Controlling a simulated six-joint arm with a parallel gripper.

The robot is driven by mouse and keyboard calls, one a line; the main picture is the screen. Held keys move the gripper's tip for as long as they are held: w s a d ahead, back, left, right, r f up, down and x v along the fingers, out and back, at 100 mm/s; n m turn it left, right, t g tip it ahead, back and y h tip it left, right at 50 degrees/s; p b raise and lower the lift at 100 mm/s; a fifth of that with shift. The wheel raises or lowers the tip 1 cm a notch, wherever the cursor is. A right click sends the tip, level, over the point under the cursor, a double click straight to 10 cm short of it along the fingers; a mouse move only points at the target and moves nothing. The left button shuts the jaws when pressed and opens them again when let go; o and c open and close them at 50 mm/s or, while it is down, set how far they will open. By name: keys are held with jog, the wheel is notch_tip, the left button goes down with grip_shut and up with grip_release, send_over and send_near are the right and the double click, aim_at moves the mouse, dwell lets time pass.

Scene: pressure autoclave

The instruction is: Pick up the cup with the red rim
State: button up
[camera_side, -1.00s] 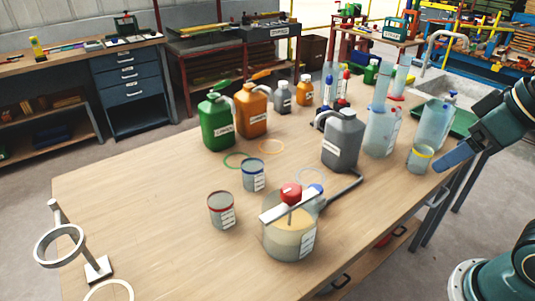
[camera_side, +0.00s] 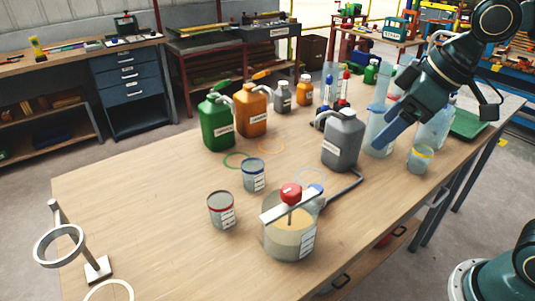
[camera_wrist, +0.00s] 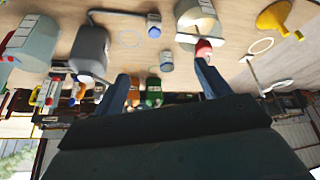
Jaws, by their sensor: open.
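The cup with the red rim (camera_side: 221,211) stands upright on the wooden table, left of the glass pot, in the side view. It is a grey cup with a white label. I cannot make it out in the wrist view, where a finger may cover it. My gripper (camera_side: 393,135) is open and empty, raised over the right part of the table near the clear bottles, far from this cup. Its two blue fingers (camera_wrist: 161,70) stand apart in the wrist view.
A blue-rimmed cup (camera_side: 253,176) stands behind the red-rimmed one. A pot with a red knob (camera_side: 289,232) stands to its right. A grey jerrycan (camera_side: 342,140) and a yellow-rimmed cup (camera_side: 420,158) stand further right. A ring stand (camera_side: 97,268) is at front left.

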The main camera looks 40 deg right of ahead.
jog(key=w+a+f+n+g+y, duration=0.1)
jog(key=w+a+f+n+y, duration=0.1)
jog(key=w+a+f+n, duration=0.2)
jog(key=w+a+f+n+g+y, duration=0.1)
jog(key=w+a+f+n, duration=0.4)
jog(key=w+a, duration=0.6)
jog(key=shift+w+a+f+g+y, duration=0.35)
jog(key=shift+w+f+y, duration=0.35)
jog(key=shift+w+f, duration=0.95)
jog(key=shift+w+r, duration=0.4)
jog(key=shift+w, duration=0.05)
send_over(224, 200)
jog(key=s+d, duration=0.2)
jog(key=s, duration=0.1)
notch_tip(224, 200, down, 7)
jog(key=shift+a, duration=0.2)
jog(key=shift+f, duration=0.1)
jog(key=shift+x, duration=2.5)
jog(key=shift+s, duration=0.1)
jog(key=c, duration=1.1)
